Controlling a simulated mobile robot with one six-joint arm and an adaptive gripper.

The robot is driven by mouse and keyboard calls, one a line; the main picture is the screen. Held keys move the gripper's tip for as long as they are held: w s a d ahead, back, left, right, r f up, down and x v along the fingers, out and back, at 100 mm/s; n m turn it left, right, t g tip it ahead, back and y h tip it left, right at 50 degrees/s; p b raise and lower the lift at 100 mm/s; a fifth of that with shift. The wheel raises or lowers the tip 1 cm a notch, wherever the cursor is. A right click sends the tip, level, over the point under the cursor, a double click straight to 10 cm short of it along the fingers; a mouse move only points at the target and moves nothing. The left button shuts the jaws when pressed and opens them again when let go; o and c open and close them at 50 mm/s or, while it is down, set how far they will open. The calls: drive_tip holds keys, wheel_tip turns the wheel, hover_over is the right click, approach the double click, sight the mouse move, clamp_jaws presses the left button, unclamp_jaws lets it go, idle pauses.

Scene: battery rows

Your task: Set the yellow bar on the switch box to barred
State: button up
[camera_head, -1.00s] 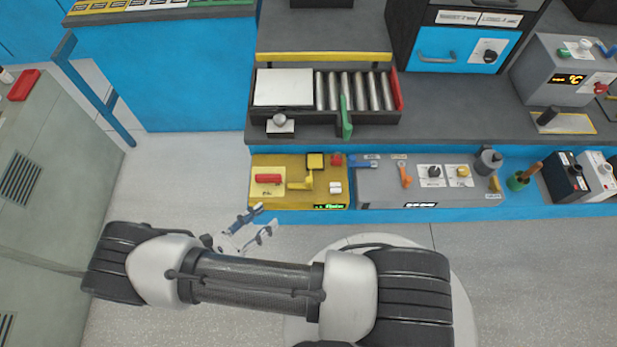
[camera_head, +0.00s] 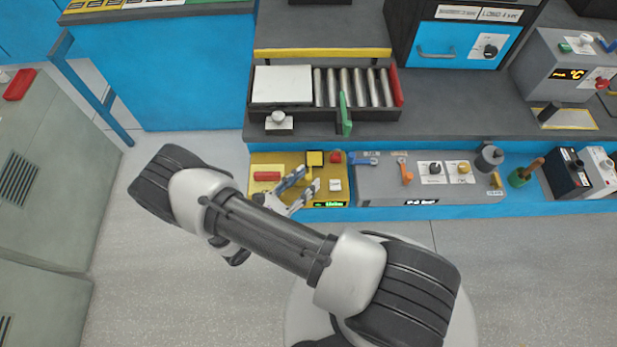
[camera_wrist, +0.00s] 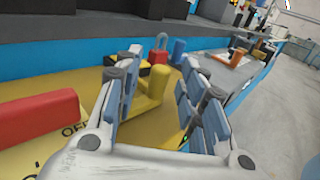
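The yellow switch box (camera_head: 258,161) stands on the low blue-fronted ledge in the head view, partly hidden by my gripper. On it are a red handle (camera_head: 267,176), which shows large at left beside an "OFF" label in the wrist view (camera_wrist: 38,116), and a red padlock (camera_wrist: 158,57). The yellow bar (camera_wrist: 152,97) shows between my fingers in the wrist view, with a flat arm and an upright yellow knob. My gripper (camera_head: 302,180) is over the box; in the wrist view its two blue-padded fingers (camera_wrist: 152,92) are open on either side of the bar, with gaps visible.
Right of the box is a grey panel (camera_head: 380,187) with an orange lever (camera_head: 405,171) and knobs. Above is a roller tray (camera_head: 345,128) with a green handle. A grey cabinet (camera_head: 60,150) stands at left. The floor in front is clear.

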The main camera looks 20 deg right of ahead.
drive_tip(key=shift+x, duration=0.95)
clamp_jaws()
